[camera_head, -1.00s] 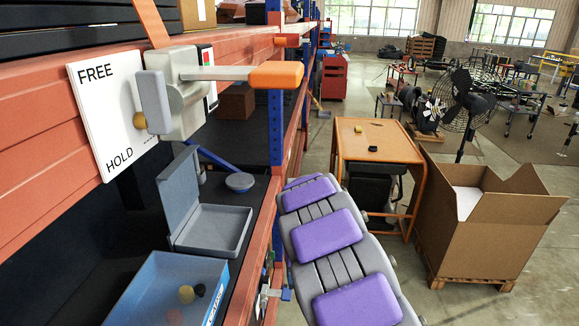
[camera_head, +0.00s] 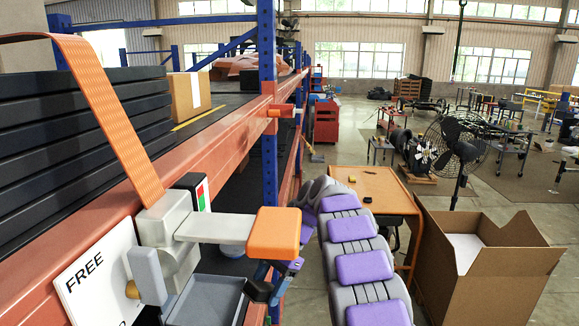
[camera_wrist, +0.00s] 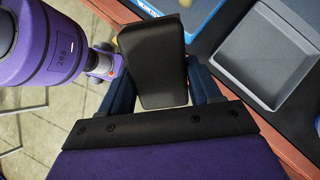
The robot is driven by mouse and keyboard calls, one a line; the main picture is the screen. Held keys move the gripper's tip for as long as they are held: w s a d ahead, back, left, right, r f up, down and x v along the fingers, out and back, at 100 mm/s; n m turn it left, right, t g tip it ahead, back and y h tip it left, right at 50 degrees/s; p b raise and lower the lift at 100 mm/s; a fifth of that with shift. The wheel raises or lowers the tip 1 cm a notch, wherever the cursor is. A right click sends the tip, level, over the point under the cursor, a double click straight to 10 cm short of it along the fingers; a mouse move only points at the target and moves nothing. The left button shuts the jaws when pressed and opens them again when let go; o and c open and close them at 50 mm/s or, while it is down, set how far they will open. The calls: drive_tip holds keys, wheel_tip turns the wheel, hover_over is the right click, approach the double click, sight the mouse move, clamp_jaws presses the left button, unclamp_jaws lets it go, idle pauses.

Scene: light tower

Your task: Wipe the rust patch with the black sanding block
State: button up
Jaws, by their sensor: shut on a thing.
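The black sanding block (camera_wrist: 152,75) is in my gripper (camera_wrist: 157,62) in the wrist view, shut between its two dark blue fingers. In the head view the block (camera_head: 258,290) shows as a small dark shape below the orange handle end, partly hidden. My gripper (camera_head: 280,283) is beside it, low and mostly covered by the handle and my arm. In the wrist view the block appears near the grey tray and the blue tray. I cannot make out the rust patch in either view.
A grey lever with an orange end (camera_head: 273,233) juts from the beam beside the FREE sign (camera_head: 92,275), close to my gripper. The grey tray (camera_wrist: 262,52) and blue tray (camera_wrist: 210,18) lie on the shelf. An orange table (camera_head: 375,188) and cardboard box (camera_head: 480,255) stand right.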

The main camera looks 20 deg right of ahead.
wheel_tip(320, 180, up, 17)
drive_tip(key=w+m+t+y+p, duration=0.2)
drive_tip(key=m+t+y+p, duration=0.3)
drive_tip(key=m+y+p, duration=0.15)
drive_tip(key=m+t+y+p, duration=0.3)
drive_tip(key=t+p, duration=0.2)
approach(237, 150)
drive_tip(key=shift+b+x, duration=1.6)
drive_tip(key=shift+x, duration=0.65)
drive_tip(key=shift+s+a+f, duration=0.1)
drive_tip(key=shift+a, duration=0.1)
drive_tip(key=shift+p+x, duration=0.7)
drive_tip(key=shift+x, duration=0.35)
drive_tip(key=shift+d, duration=0.1)
